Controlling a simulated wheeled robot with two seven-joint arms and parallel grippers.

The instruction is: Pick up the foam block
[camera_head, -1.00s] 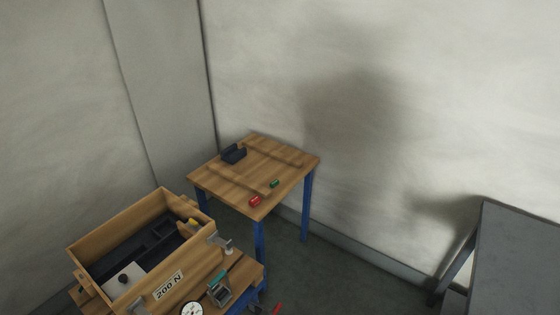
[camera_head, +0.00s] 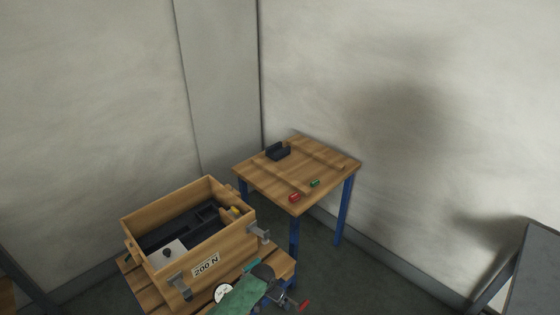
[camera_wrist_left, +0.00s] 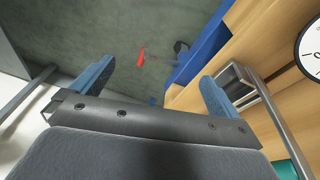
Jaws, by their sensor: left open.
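I cannot tell for sure which thing is the foam block. A small teal piece (camera_head: 252,265) lies on the near bench beside the wooden box; it also shows at the lower right of the left wrist view (camera_wrist_left: 285,171). A dark notched block (camera_head: 278,151) sits on the far table. My left gripper (camera_wrist_left: 155,84) is open, its two blue fingers apart with nothing between them; the floor and a blue bench leg show past them. In the head view a green shape with a dark end, probably my left arm, covers part of the bench. My right gripper is not in view.
The wooden box (camera_head: 205,268), marked 200 N, has a dark insert and metal latches. A round dial (camera_head: 222,292) and a red handle (camera_head: 303,305) are near the bench's front. The far table (camera_head: 325,163) carries red and green cylinders. A grey table stands right.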

